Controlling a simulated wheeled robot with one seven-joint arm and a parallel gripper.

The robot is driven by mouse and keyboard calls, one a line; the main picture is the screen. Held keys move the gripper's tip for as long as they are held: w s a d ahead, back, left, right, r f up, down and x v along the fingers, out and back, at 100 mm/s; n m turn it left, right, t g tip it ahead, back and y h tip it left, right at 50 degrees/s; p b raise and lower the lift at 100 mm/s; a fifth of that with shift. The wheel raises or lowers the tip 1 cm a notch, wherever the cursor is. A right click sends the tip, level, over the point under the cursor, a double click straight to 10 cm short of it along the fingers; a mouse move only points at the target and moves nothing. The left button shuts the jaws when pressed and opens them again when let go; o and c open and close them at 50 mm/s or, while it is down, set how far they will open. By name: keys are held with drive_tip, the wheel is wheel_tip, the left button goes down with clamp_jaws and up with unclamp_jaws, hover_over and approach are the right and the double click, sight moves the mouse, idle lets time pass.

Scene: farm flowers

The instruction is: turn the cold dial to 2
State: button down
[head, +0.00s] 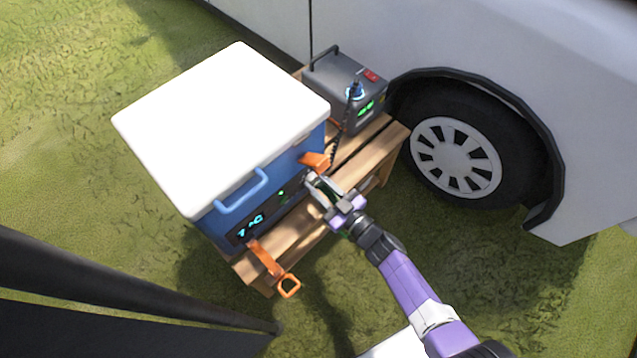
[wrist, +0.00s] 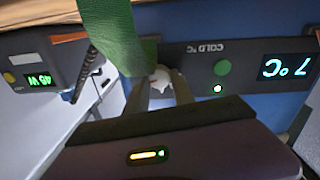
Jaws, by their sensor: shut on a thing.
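The cooler is a blue box with a white lid (head: 225,120) on a wooden pallet bench. Its dark front panel (head: 247,228) reads 7 °C, and the reading shows upside down in the wrist view (wrist: 285,68). The panel is marked COLD °C. The cold dial (wrist: 162,77) is a small white knob at the panel's end, between my fingertips. My gripper (head: 314,183) reaches the cooler's front from the lower right and is shut on the dial. The dial is hidden in the head view, and its pointer position cannot be read.
Orange straps (head: 287,285) hang by the cooler's front. A green band (wrist: 115,42) lies close beside my fingers. A white vehicle's wheel (head: 455,157) is at right.

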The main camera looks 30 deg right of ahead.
drive_tip(key=shift+f, duration=0.1)
drive_tip(key=c, duration=1.1)
unclamp_jaws()
drive_tip(key=shift+p+v, duration=0.5)
drive_tip(key=shift+v, duration=3.5)
